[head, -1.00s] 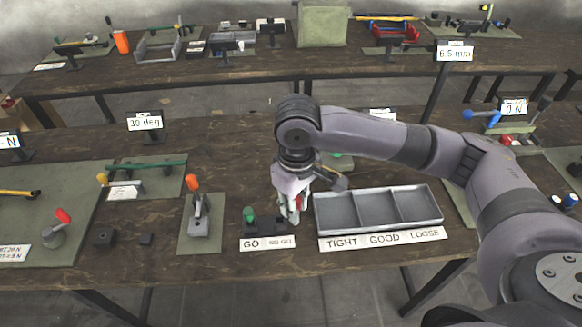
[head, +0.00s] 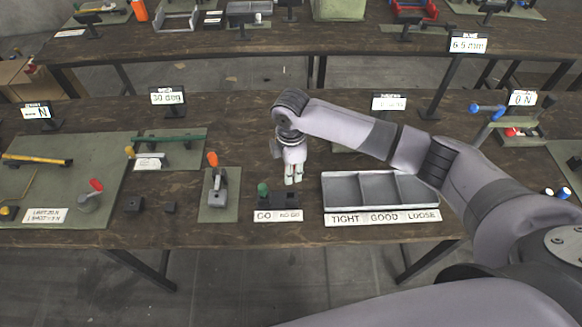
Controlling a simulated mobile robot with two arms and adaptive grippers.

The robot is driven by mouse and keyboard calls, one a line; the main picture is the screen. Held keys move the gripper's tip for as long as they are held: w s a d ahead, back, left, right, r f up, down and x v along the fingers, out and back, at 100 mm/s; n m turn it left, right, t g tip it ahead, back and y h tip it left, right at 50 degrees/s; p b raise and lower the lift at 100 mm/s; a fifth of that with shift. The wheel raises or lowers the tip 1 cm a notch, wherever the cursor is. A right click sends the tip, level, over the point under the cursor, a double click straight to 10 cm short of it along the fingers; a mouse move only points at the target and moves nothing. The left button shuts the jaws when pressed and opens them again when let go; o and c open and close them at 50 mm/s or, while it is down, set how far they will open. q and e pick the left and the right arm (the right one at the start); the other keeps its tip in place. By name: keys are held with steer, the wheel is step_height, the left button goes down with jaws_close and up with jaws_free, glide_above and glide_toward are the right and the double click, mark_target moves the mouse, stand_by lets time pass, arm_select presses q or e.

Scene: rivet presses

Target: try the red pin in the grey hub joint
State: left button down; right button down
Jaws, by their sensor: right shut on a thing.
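My right gripper (head: 293,181) points down just behind the GO / NO GO block (head: 291,200). It is shut on a small piece that is mostly hidden by the fingers; only a faint reddish and greenish bit shows at the tips, so I cannot tell whether it is the red pin. A grey round hub (head: 88,204) with a red-tipped pin or lever (head: 96,185) sits on the left mat, far from my gripper. It best fits the grey hub joint. A green-topped pin (head: 263,189) stands at the GO end of the block. My left gripper is not in view.
A grey three-part tray (head: 325,192) labelled TIGHT, GOOD, LOOSE lies right of the block. An orange-handled press (head: 218,186) stands to its left. Two dark blocks (head: 134,204) lie farther left. A blue-ended fixture (head: 487,111) stands at the right. Sign stands line the back.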

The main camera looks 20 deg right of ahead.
steer(key=shift+r+p, duration=0.1)
steer(key=shift+p, duration=0.3)
steer(key=shift+f+b, duration=1.55)
steer(key=shift+f, duration=1.45)
steer(key=shift+p, duration=1)
steer(key=shift+f+b, duration=1.1)
steer(key=shift+f, duration=0.85)
steer(key=c, duration=1.3)
jaws_free()
steer(key=shift+c, duration=0.2)
steer(key=shift+r, duration=0.15)
